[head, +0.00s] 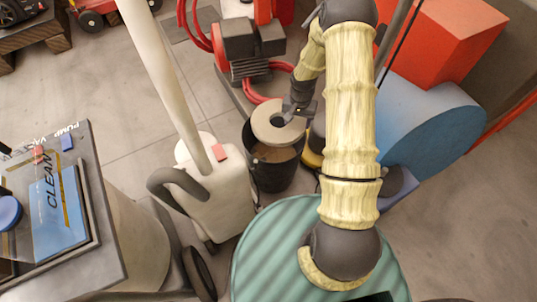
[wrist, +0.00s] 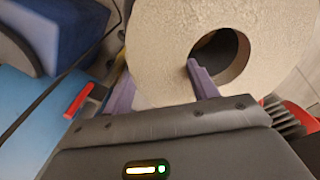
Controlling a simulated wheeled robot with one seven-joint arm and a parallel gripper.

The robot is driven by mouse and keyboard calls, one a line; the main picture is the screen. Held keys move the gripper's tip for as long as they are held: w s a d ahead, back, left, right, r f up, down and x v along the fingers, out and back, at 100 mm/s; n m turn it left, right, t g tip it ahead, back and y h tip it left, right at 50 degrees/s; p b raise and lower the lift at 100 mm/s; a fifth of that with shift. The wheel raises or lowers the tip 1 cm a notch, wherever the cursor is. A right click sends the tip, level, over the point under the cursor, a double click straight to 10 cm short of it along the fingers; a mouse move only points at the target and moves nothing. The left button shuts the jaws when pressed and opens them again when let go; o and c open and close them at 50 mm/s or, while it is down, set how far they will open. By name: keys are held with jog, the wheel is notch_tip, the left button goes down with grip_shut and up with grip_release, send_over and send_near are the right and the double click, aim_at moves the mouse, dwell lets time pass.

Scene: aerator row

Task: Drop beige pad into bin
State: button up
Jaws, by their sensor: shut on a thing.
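The beige pad (head: 272,124) is a thick round ring with a centre hole. In the head view it is above the dark bin (head: 272,174), covering the far part of its mouth. In the wrist view the pad (wrist: 165,50) fills the upper part, with one finger of my gripper (wrist: 160,85) in the hole and the other at the outer edge. Brown material shows inside the bin below the pad. The exact height of the pad above the rim cannot be told.
A white upright machine (head: 218,195) with a pole stands left of the bin. A red and grey pump (head: 250,45) with red hoses is behind it. A blue drum (head: 425,125) and a red box (head: 445,40) stand at right.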

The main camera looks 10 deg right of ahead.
jog(key=o, duration=1)
jog(key=shift+f, duration=0.1)
jog(key=shift+o, duration=0.2)
notch_tip(320, 180, up, 18)
jog(key=p, duration=0.5)
jog(key=shift+f, duration=0.25)
